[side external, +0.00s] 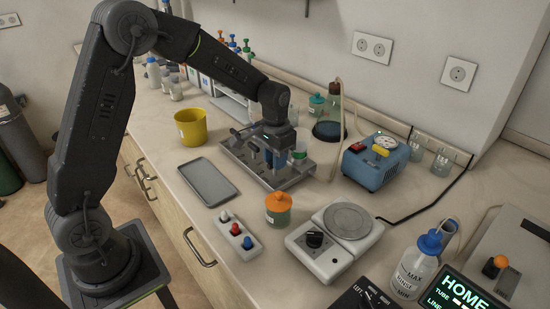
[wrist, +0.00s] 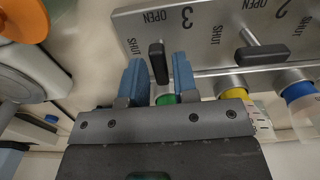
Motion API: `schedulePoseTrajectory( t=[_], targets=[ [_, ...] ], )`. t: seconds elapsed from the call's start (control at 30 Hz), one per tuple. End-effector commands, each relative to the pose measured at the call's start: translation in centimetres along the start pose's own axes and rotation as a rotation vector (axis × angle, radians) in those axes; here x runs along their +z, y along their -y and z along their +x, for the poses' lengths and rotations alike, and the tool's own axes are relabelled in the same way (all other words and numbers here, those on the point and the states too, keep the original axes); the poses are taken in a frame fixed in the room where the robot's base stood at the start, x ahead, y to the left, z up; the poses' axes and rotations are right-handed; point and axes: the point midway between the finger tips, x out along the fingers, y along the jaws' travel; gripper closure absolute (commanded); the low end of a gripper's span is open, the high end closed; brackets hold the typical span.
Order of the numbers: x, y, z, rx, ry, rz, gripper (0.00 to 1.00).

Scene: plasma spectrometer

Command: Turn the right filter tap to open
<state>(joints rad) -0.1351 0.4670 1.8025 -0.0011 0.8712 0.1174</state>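The grey metal filter rack (side external: 305,172) stands on the bench under my gripper in the side view. In the wrist view its panel (wrist: 215,22) carries upside-down marks 3 and 2, each with OPEN and SHUT. The black tap handle at mark 3 (wrist: 158,62) points up and down in the picture. The tap handle at mark 2 (wrist: 265,55) lies nearly crosswise. My gripper (wrist: 160,70) is open, its two blue fingers on either side of the mark 3 handle with visible gaps. In the side view my gripper (side external: 277,158) hides much of the rack.
Under the taps are a green (wrist: 165,98), a yellow (wrist: 235,93) and a blue cap (wrist: 297,91). A grey tray (side external: 208,182), an orange-lidded jar (side external: 278,210), a hotplate (side external: 335,240) and a blue pump (side external: 375,165) stand around the rack.

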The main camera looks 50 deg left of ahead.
Motion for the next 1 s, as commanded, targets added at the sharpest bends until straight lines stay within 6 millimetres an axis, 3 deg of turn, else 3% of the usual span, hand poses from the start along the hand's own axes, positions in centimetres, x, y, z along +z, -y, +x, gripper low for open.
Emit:
schedulePoseTrajectory(
  t=[0.13,0.47,0.57,1.0],
  targets=[
    [0.0,0.0,0.0,0.000,0.000,0.002,0.60],
    [0.0,0.0,-0.6,-0.001,-0.002,0.003,0.60],
    [-0.1,0.0,-2.0,-0.001,-0.004,0.003,0.60],
    [0.0,0.0,-11.2,-0.001,-0.003,0.002,0.60]
  ],
)
